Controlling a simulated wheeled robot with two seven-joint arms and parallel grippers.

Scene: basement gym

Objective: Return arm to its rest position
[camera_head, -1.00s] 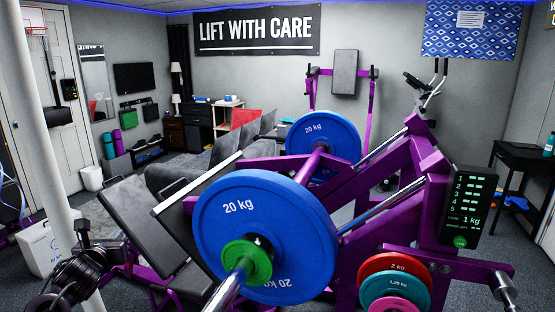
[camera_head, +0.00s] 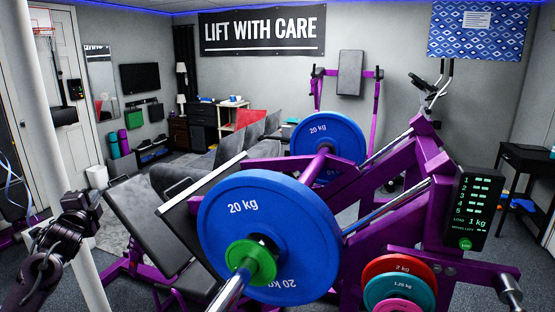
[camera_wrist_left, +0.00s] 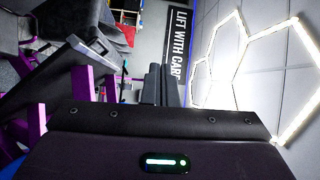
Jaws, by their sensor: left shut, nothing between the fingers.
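My left arm comes in at the lower left of the head view. Its dark left gripper (camera_head: 76,203) is raised in front of the white pole, to the left of the leg press bench. In the left wrist view the two grey fingers (camera_wrist_left: 161,85) stand together, shut, with nothing held. My right arm and gripper are not in view.
A purple leg press (camera_head: 415,185) with blue 20 kg plates (camera_head: 283,205) fills the middle and right. Its padded black bench (camera_head: 150,212) lies right of my left gripper. A white pole (camera_head: 58,110) stands close at the left. A grey sofa (camera_head: 190,172) is behind.

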